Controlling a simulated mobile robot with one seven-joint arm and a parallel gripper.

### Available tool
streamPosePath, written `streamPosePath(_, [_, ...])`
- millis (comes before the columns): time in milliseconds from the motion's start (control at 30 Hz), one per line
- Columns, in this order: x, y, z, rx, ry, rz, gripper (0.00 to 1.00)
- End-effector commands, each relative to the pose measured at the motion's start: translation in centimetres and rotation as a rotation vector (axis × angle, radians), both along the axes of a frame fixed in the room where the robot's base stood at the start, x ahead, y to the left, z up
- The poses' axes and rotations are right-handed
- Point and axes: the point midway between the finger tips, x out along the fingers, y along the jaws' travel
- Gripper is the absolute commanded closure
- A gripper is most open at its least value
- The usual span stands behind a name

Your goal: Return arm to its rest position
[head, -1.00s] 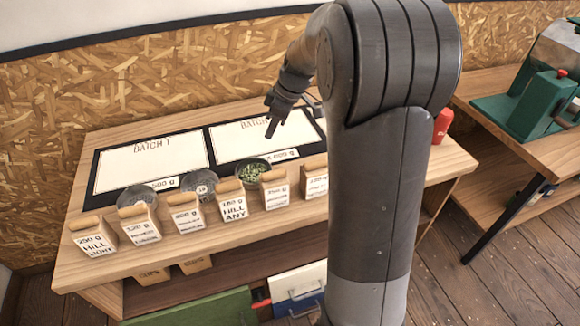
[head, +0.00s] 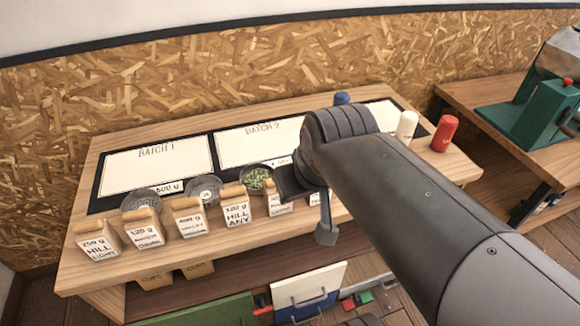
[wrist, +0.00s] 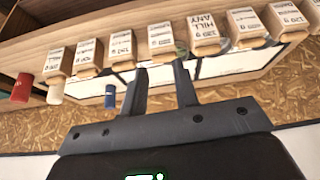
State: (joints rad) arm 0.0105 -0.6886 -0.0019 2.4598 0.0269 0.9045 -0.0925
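My arm reaches from the lower right of the head view toward the front of the wooden bench (head: 80,270). The wrist view shows the bench and bags upside down beyond the fingers.
Bags such as the HILL ANY bag (head: 237,210) line the bench front. Behind are bowls, one with green beans (head: 257,178), and the BATCH 1 board (head: 155,168). A white cylinder (head: 407,125) and red cylinder (head: 444,133) stand right. A green machine (head: 540,110) sits on another bench.

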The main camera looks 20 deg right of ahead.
Motion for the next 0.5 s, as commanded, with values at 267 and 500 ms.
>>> streamPosePath(267, [-1.63,-0.12,-0.47,0.014,-0.025,-0.067,0.73])
streamPosePath(500, [-1.58,-0.12,-0.45,0.015,-0.025,-0.066,0.73])
